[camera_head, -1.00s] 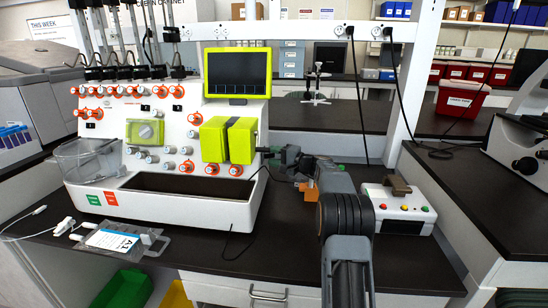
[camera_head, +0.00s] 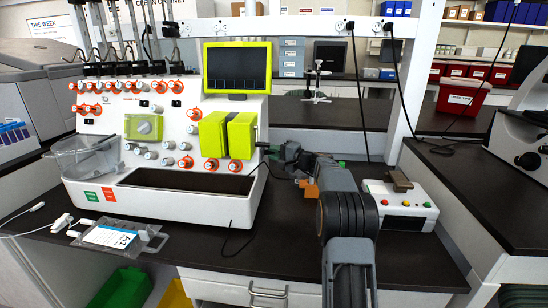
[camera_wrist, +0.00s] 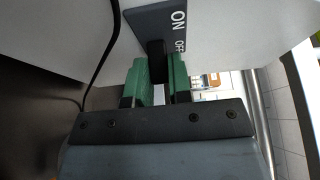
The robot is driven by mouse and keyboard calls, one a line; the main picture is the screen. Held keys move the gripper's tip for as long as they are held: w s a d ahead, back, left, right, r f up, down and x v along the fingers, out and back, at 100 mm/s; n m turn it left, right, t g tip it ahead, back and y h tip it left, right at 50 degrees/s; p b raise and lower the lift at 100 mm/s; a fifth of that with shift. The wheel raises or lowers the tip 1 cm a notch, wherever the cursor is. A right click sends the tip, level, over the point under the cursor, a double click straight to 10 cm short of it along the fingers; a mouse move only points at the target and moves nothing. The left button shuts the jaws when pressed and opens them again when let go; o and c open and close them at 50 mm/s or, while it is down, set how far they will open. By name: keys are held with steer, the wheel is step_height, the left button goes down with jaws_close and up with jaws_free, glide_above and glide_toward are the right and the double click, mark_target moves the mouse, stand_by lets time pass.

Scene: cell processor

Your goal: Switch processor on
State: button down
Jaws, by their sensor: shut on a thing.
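The cell processor (camera_head: 220,205) is a white machine with a dark screen (camera_head: 237,68) in a lime frame, orange-ringed knobs and lime pump blocks. In the wrist view, a dark plate marked ON and OFF (camera_wrist: 168,20) sits on its white side, with a black switch lever (camera_wrist: 156,50) sticking out. My gripper (camera_wrist: 154,82) has green fingers on both sides of the lever and is shut on it. In the head view, my gripper (camera_head: 276,151) is at the processor's right side, and the switch is hidden there.
A white box with coloured buttons (camera_head: 408,206) stands right of my arm. A clear bag with a blue-white label (camera_head: 108,236) lies at the front left. A black cable hangs near the switch. A red bin (camera_head: 463,98) stands at the back right.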

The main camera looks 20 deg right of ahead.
steer(key=shift+s+a+m+t+h+b, duration=0.45)
steer(key=shift+m+h+b, duration=0.95)
steer(key=shift+h+b, duration=0.95)
steer(key=shift+s+a+m+t+h+b, duration=0.25)
steer(key=shift+m+t+h+b, duration=0.45)
steer(key=shift+m+h+b, duration=1.6)
steer(key=shift+s+a+m+t+h+b, duration=0.4)
steer(key=shift+h+b, duration=1.15)
steer(key=shift+b, duration=1.75)
steer(key=shift+d+m+h, duration=0.1)
steer(key=shift+m+h, duration=0.3)
steer(key=shift+h, duration=0.1)
steer(key=c, duration=1)
jaws_free()
steer(key=shift+c, duration=0.2)
steer(key=shift+s+b, duration=0.1)
steer(key=shift+b, duration=0.2)
steer(key=s+a+b, duration=0.2)
steer(key=s, duration=1.1)
steer(key=shift+s, duration=0.2)
steer(key=shift+a, duration=0.1)
